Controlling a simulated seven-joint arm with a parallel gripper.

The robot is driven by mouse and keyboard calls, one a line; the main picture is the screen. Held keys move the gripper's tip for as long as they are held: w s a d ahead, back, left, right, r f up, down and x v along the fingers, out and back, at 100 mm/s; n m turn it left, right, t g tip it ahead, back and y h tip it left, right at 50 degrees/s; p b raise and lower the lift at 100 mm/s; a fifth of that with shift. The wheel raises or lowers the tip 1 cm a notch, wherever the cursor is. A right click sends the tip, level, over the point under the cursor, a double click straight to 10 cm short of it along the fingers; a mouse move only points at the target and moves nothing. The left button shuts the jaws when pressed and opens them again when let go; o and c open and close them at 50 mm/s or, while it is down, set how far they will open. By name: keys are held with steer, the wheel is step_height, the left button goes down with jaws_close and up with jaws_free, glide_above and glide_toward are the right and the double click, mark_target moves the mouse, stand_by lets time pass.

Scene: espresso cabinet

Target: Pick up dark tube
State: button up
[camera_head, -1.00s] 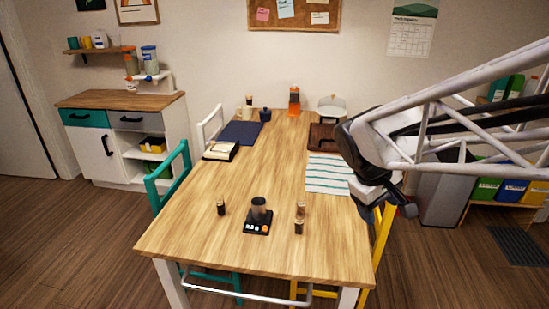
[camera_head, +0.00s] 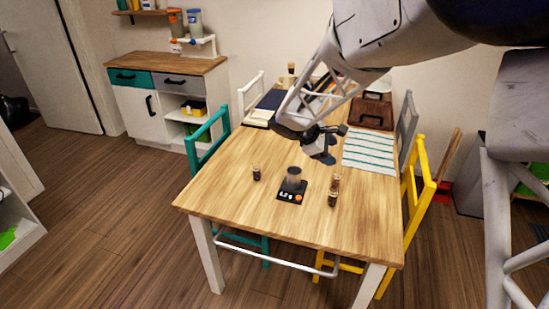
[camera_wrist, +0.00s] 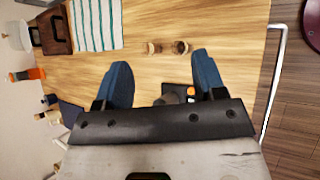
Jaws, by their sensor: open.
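Three small tubes with dark contents stand upright on the wooden table. One tube (camera_head: 257,173) is left of the scale; two stand close together on its right, one farther back (camera_head: 335,183) and one nearer (camera_head: 332,199). I cannot tell which is darkest. The right pair also shows in the wrist view, as one tube (camera_wrist: 152,48) and another (camera_wrist: 181,47). My gripper (camera_head: 325,150) is open and empty above the table, behind the tubes. In the wrist view its blue fingers (camera_wrist: 161,60) are spread apart, with the pair beyond their tips. The left tube is hidden there.
A grey cup (camera_head: 293,176) stands on a black scale (camera_head: 290,194) between the tubes. A striped cloth (camera_head: 369,152) and a brown case (camera_head: 372,110) lie farther back right. A yellow chair (camera_head: 421,185) is at the right edge. The table front is clear.

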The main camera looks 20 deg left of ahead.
steer(key=w+a+f+n+t, duration=0.25)
steer(key=a+f, duration=0.25)
steer(key=a, duration=0.3)
steer(key=w+a+f+n+t, duration=0.1)
steer(key=w+a+f+n, duration=0.3)
steer(key=a, duration=0.5)
steer(key=n+t, duration=0.4)
steer(key=n, duration=0.2)
glide_toward(257, 171)
steer(key=w, duration=0.1)
steer(key=w+f, duration=0.2)
steer(key=shift+w+d+m+g+y, duration=0.2)
steer(key=shift+m+g+y, duration=0.05)
steer(key=shift+y, duration=0.15)
steer(key=shift+x, duration=1.3)
steer(key=shift+x, duration=2.6)
steer(key=shift+r, duration=0.2)
